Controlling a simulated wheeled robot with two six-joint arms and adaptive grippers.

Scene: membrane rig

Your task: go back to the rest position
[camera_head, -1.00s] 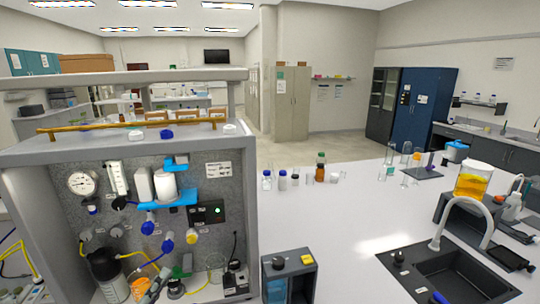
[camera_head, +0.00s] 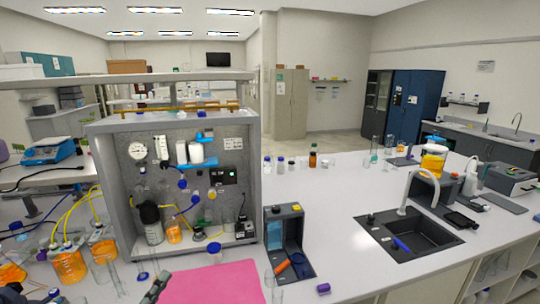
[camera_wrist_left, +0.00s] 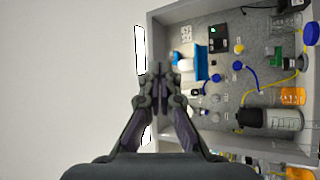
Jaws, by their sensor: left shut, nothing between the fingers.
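My left gripper (camera_head: 158,284) shows at the bottom edge of the head view, in front of the membrane rig and beside the pink mat. In the left wrist view its fingers (camera_wrist_left: 161,75) are together with nothing between them. The grey rig cabinet (camera_head: 104,165) stands behind it, clear of the fingers. The rig also shows turned on its side in the left wrist view (camera_wrist_left: 225,85). My right gripper is in neither view.
A pink mat (camera_head: 215,287) lies on the white bench in front of the rig. Flasks with orange liquid (camera_head: 68,264) stand at the left. A dark open box (camera_head: 286,232) stands right of the rig. A black sink (camera_head: 410,235) is farther right.

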